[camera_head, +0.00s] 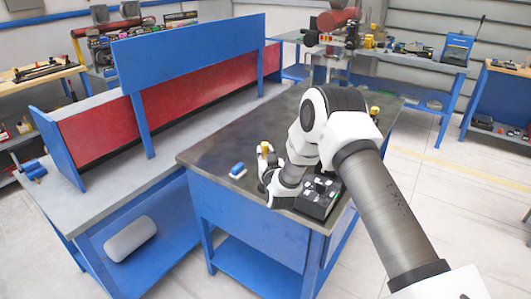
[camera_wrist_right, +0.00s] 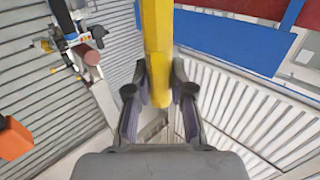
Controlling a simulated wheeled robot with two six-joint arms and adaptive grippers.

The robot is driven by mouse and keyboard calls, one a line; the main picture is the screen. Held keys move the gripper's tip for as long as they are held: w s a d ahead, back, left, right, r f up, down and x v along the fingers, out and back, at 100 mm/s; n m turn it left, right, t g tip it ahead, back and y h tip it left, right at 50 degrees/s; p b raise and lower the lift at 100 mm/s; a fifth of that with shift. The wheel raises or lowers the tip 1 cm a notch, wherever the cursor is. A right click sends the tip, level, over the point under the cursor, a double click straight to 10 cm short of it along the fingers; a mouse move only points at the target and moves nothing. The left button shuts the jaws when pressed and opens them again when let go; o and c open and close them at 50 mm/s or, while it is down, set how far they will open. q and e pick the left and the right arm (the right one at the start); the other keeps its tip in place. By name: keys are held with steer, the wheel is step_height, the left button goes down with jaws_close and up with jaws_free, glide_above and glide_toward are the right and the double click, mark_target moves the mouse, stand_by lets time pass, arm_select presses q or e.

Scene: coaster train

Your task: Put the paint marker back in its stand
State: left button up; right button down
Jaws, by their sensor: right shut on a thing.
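The yellow paint marker (camera_wrist_right: 157,45) is between the two dark fingers of my right gripper (camera_wrist_right: 160,88) in the right wrist view, and one end runs out of the top of the frame. In the head view my right gripper (camera_head: 266,172) is low over the near table, with the marker's yellow end (camera_head: 265,148) showing above it. A black box with pale marks on top (camera_head: 320,198) is on the table just right of the gripper, partly behind my arm. I cannot tell whether it is the stand. My left gripper is out of view.
A small blue object (camera_head: 237,170) lies on the grey tabletop (camera_head: 215,150), left of the gripper. A small yellow item (camera_head: 374,112) stands at the table's far right. A blue and red partition (camera_head: 190,70) rises behind another bench on the left. The tabletop's far part is clear.

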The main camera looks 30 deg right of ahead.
steer(key=shift+w+f+b, duration=0.1)
steer(key=shift+f+b, duration=1.5)
steer(key=shift+f, duration=0.45)
steer(key=shift+r, duration=0.1)
steer(key=c, duration=0.9)
jaws_free()
steer(key=shift+c, duration=0.2)
steer(key=shift+s, duration=0.2)
